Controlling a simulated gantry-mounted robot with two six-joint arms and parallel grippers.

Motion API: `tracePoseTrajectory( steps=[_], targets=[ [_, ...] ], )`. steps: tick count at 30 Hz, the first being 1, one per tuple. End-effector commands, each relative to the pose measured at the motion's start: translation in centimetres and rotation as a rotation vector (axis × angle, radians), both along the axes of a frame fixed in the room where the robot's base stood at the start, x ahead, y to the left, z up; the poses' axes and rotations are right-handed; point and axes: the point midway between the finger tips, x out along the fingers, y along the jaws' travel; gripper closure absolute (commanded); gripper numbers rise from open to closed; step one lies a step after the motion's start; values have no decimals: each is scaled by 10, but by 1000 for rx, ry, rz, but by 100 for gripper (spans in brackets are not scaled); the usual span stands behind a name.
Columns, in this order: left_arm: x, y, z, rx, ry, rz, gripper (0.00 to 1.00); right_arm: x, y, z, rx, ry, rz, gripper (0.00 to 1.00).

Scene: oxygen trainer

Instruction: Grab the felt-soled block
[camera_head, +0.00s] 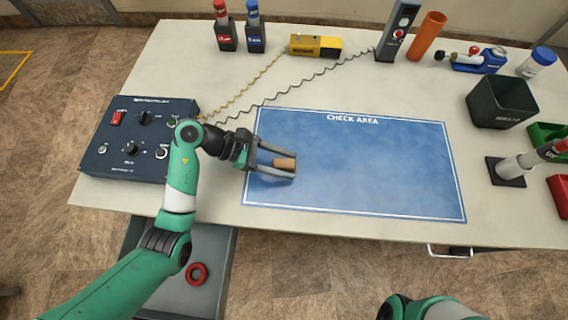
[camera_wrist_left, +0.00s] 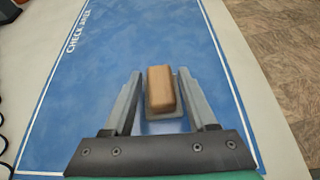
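The felt-soled block (camera_head: 284,163) is a small tan wooden block with a paler grey sole at its base. It lies on the left part of the blue check area mat (camera_head: 380,170). My left gripper (camera_head: 290,166) is low over the mat, with its two grey fingers spread on either side of the block. In the left wrist view the block (camera_wrist_left: 161,90) sits between the fingertips, with a strip of blue showing between it and the left finger. It looks close to the right finger; contact there cannot be told. My right gripper is not in view.
A dark control box (camera_head: 138,140) stands left of the mat, with yellow and black coiled cords running from it. Bottles, a yellow device (camera_head: 315,46), an orange tube (camera_head: 427,36) and a black bin (camera_head: 502,101) line the back and right. The mat's right part is clear.

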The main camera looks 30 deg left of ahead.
Motion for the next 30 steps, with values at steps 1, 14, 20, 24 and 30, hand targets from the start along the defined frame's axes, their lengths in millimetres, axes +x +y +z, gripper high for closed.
tracePoseTrajectory(
  steps=[1,14,20,24,30],
  targets=[
    [0,0,0,0,0,0,53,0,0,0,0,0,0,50],
    [0,0,0,1,1,-1,100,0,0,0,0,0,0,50],
    [0,0,-1,0,2,0,100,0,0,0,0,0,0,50],
    [0,0,5,1,1,-1,100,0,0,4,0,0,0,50],
    [0,0,34,1,-2,-1,100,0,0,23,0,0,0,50]
  ],
)
